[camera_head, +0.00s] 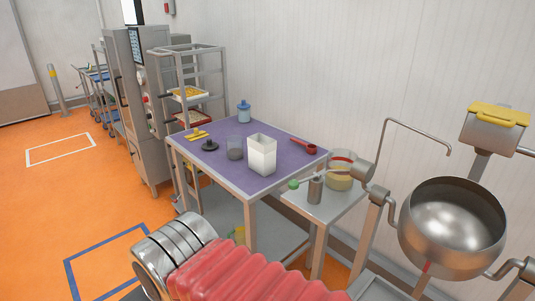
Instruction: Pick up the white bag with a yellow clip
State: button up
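A tall white square-sided item (262,156) stands upright on the purple table top (226,162), near its front right. It looks like an open-topped container; I cannot tell whether it is the bag, and no clip shows on it. A yellow clip-like object (196,134) lies at the table's left end, apart from the white item. My arm's red cover and metal rings fill the bottom of the view, but my gripper's fingers do not show.
On the table are a clear beaker (235,148), a black round object (210,145), a blue-lidded jar (244,112) and a red scoop (304,146). A side table (328,204) holds a tub and canister. A steel bowl (452,226) stands right. Orange floor is open left.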

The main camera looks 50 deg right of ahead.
aim_at(262, 148)
jog(key=z, duration=0.5)
jog(key=i, duration=1.1)
jog(key=z, duration=0.45)
